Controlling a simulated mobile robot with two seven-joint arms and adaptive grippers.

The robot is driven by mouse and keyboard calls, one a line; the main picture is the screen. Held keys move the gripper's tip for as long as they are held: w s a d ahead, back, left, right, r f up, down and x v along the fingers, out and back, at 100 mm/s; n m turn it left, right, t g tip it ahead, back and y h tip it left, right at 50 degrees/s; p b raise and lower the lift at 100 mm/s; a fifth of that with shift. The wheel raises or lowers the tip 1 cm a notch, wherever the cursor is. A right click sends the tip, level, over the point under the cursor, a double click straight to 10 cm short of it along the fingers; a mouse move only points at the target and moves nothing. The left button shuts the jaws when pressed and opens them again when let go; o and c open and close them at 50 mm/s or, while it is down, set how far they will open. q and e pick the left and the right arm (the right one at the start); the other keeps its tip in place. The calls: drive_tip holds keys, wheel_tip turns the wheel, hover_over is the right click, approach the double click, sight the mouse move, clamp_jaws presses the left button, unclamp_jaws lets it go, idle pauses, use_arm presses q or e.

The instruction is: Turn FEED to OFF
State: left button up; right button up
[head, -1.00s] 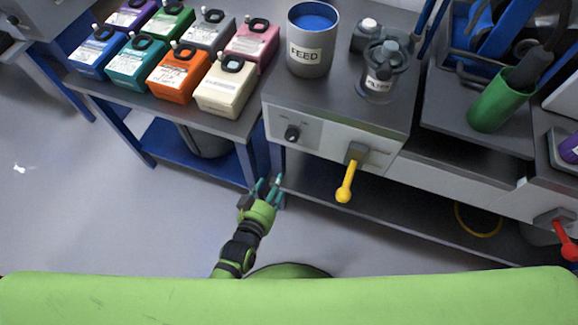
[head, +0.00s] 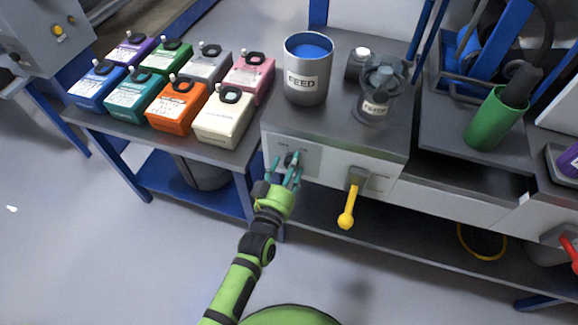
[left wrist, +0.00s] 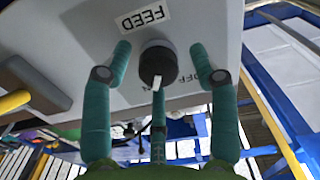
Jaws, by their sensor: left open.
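The black FEED knob (left wrist: 158,62) sits on the white panel below a FEED label (left wrist: 144,18), which reads upside down in the left wrist view. Its white pointer (left wrist: 157,82) points toward the bottom of that picture. An OFF mark (left wrist: 190,79) is printed to the knob's right there. My left gripper (head: 284,168) is open in front of the panel, its teal fingers spread on either side of the knob. In the head view these fingers partly hide the knob (head: 291,157). I cannot tell whether any finger touches it. My right gripper is not in view.
A yellow lever (head: 347,207) hangs from the same panel, right of the knob. The FEED can (head: 309,89) and a FILTER jar (head: 375,106) stand on top. Several coloured bottles, including a cream one (head: 225,120), stand on the left table. Open floor lies in front.

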use_arm(q)
drive_tip(key=shift+c, duration=0.8)
drive_tip(key=c, duration=0.7)
drive_tip(key=shift+c, duration=1.4)
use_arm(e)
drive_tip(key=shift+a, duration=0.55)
use_arm(q)
drive_tip(key=shift+r, duration=0.1)
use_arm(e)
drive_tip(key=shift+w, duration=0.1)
